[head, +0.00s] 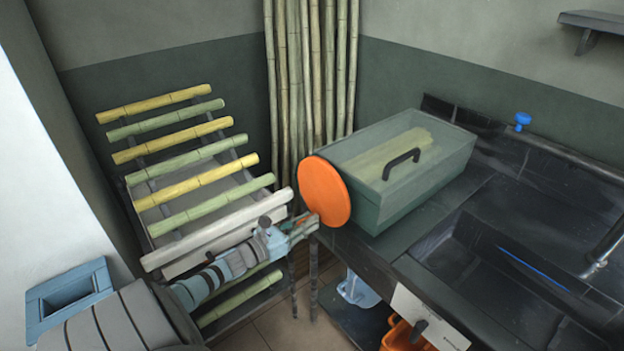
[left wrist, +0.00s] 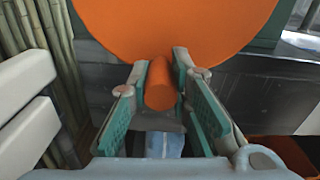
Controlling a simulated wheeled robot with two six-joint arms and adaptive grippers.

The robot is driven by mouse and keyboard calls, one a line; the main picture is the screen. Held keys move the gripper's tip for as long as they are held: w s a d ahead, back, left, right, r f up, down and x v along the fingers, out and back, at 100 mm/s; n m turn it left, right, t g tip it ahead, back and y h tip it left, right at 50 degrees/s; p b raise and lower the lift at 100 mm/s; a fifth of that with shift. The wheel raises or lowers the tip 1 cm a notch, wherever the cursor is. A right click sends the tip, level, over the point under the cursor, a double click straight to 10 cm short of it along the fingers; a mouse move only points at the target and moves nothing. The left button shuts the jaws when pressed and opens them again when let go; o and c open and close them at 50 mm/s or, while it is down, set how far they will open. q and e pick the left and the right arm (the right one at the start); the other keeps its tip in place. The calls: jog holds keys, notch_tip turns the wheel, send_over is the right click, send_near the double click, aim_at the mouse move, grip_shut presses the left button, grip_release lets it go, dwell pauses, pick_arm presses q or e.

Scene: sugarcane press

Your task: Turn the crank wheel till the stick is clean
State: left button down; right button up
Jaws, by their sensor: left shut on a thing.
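The orange crank wheel (head: 325,191) is on the left end of the green press box (head: 372,205). It also fills the top of the left wrist view (left wrist: 170,25). My left gripper (head: 306,226) is at the wheel's lower left edge. In the left wrist view, its fingers are on both sides of the wheel's orange handle (left wrist: 160,86) and are shut on it. A yellow-green stick or bundle (head: 392,152) shows dimly through the box's clear lid; I cannot tell how clean it is. My right gripper is not in view.
A rack with several yellow, green and pale sticks (head: 175,129) stands at left, close to my left arm. Tall bamboo poles (head: 310,75) stand in the corner. A dark sink counter (head: 480,185) is at right. An orange crate (head: 400,335) is below.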

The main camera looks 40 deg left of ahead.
pick_arm(q)
jog(key=shift+a+f+m, duration=0.2)
jog(key=shift+a+m, duration=0.35)
jog(key=shift+m, duration=0.15)
jog(key=shift+a+r+b, duration=0.25)
jog(key=shift+a+b, duration=0.1)
jog(key=shift+a, duration=0.1)
jog(key=c, duration=1.5)
grip_release()
jog(key=shift+a, duration=0.1)
jog(key=shift+o, duration=0.2)
jog(key=shift+r, duration=0.2)
send_near(312, 182)
jog(key=w, duration=0.5)
jog(key=shift+w+d+r, duration=0.15)
jog(key=shift+w+d, duration=0.1)
jog(key=shift+d, duration=0.1)
